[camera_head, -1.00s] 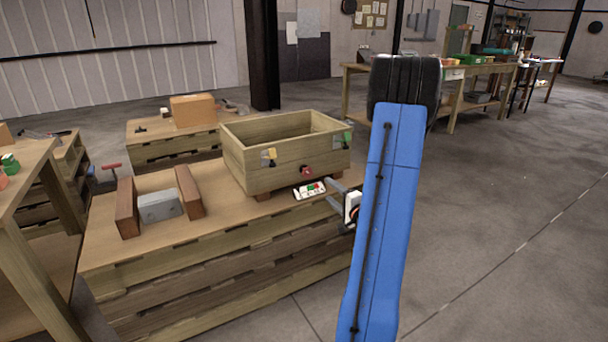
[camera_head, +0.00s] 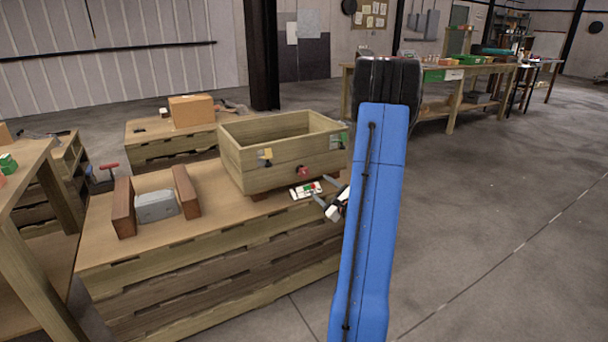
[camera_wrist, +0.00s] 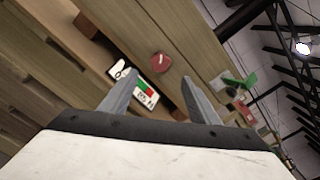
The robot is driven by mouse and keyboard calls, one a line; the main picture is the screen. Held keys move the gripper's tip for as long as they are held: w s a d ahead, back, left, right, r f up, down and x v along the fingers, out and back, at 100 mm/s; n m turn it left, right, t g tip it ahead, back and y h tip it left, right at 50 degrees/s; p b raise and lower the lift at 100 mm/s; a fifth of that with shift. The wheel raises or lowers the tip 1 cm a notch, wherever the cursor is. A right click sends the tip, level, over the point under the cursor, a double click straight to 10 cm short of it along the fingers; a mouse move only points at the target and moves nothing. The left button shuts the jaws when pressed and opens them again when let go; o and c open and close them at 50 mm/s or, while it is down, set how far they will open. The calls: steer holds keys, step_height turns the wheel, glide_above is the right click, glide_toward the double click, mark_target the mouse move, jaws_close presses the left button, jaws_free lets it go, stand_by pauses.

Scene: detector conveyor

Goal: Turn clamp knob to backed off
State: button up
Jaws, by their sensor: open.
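A round red knob (camera_head: 303,172) sits low on the front face of a wooden box (camera_head: 262,178). In the wrist view the red knob (camera_wrist: 158,62) lies ahead of the fingertips, roughly between their lines, and nothing touches it. My gripper (camera_head: 328,191) is open and empty, just right of the knob and in front of the box. In the wrist view the open gripper (camera_wrist: 154,84) has its two fingers apart. A small white card with red and green marks (camera_head: 307,189) lies below the knob, and it also shows between the fingers (camera_wrist: 146,93). The knob's setting cannot be read.
The box stands on a pallet-like bench (camera_head: 215,211). It carries a yellow latch (camera_head: 266,154) and a green latch (camera_head: 342,140). A grey block (camera_head: 156,206) sits between two brown blocks to the left. A red T-handle (camera_head: 109,167) stands behind them. Open floor lies right.

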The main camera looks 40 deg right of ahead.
mark_target(305, 173)
steer(key=x, duration=1.4)
steer(key=shift+s+d, duration=0.1)
steer(key=shift+c, duration=0.3)
steer(key=c, duration=1)
